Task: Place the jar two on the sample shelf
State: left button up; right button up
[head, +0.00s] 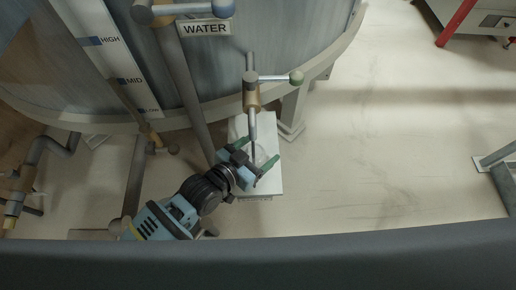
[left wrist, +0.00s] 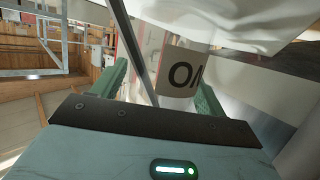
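A pale, clear jar (head: 260,154) shows partly between the fingers of my left gripper (head: 254,158), under the tap's spout. In the left wrist view the jar's tan label (left wrist: 181,76) has large dark letters, partly cut off and seemingly upside down. The green fingers of my left gripper (left wrist: 163,92) stand apart on both sides of the jar. I cannot tell whether they press on it. A white slab (head: 273,187), perhaps the sample shelf, lies below the gripper and jar. I cannot tell whether the jar touches it. My right gripper is not in view.
A tap with a green-tipped lever (head: 296,77) hangs just above the gripper, its spout close to the fingers. The large mixer tank (head: 260,35) and its leg (head: 292,112) stand behind. Pipes (head: 134,175) run at left. The floor at right (head: 390,150) is clear.

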pick_arm(q)
jog(key=shift+r, duration=0.15)
jog(key=shift+s+a+r, duration=0.1)
jog(key=shift+s+a, duration=0.05)
jog(key=shift+a, duration=0.05)
jog(key=p+v, duration=0.2)
jog(key=v, duration=0.8)
jog(key=shift+s+r, duration=0.1)
jog(key=shift+s+a+r, duration=0.2)
jog(key=shift+s+a, duration=0.25)
jog(key=shift+a, duration=0.05)
